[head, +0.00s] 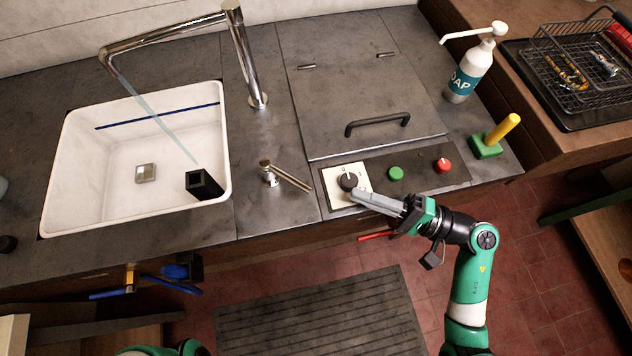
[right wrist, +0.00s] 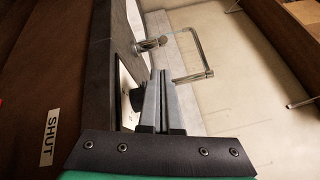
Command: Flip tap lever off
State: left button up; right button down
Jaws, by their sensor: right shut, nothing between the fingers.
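The chrome tap lever (head: 287,176) stands on the counter right of the sink, its handle slanting down toward the front right. It also shows in the right wrist view (right wrist: 150,44), beyond my fingers. The tall chrome tap (head: 240,50) reaches over the sink, and a pale stream of water (head: 155,115) comes from its spout. My right gripper (head: 356,195) is shut and empty. Its fingertips are close to the black dial knob (head: 348,182), right of the lever; I cannot tell whether they touch it. It shows in the right wrist view (right wrist: 163,78). My left gripper is not visible.
The white sink (head: 75,165) holds a black open box (head: 203,184) under the stream. Right of the dial are a green button (head: 396,173) and a red knob (head: 443,165). A lid handle (head: 377,124), soap bottle (head: 470,70) and yellow-handled green block (head: 487,146) stand farther back and right.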

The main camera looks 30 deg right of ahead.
aim_at(289, 178)
jog(key=shift+r, duration=0.15)
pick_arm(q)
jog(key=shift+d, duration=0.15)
pick_arm(e)
jog(key=x, duration=1)
jog(key=shift+d, duration=0.1)
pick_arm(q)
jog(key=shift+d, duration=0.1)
pick_arm(e)
jog(key=shift+s+r, duration=0.1)
jog(key=shift+s, duration=0.05)
